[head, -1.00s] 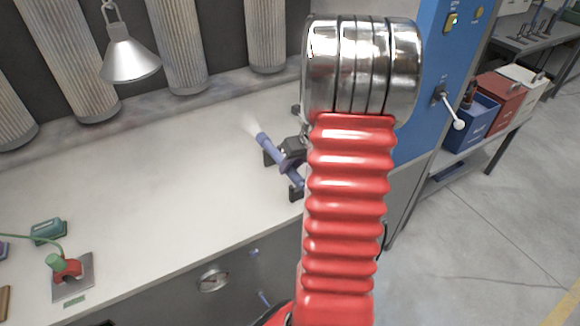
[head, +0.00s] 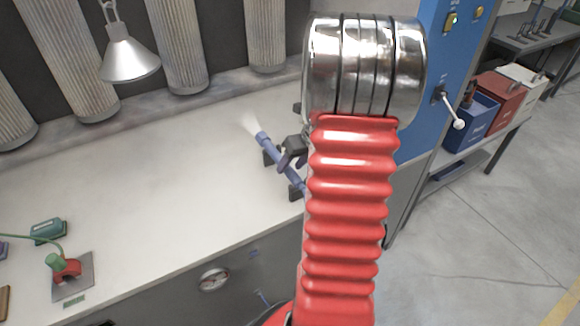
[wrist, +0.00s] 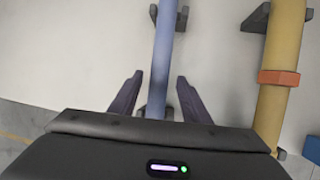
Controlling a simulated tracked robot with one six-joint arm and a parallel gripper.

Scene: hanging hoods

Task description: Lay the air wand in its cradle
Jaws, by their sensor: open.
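The blue air wand (head: 270,146) lies slantwise over the two dark blocks of its cradle (head: 268,158) on the pale bench; its right end is hidden behind my arm. A whitish haze shows at its far tip. In the wrist view the wand (wrist: 161,60) runs between the two fingers of my gripper (wrist: 159,88). The fingers are open, with a gap on each side of the wand. My gripper also shows at the wand in the head view (head: 290,155), partly hidden by my red arm.
In the wrist view a yellow tube (wrist: 285,45) with an orange band lies right of the wand on a dark support (wrist: 257,17). A lamp hood (head: 130,60) hangs at upper left. A blue cabinet (head: 425,110) stands right of the bench. The bench's middle (head: 150,190) is clear.

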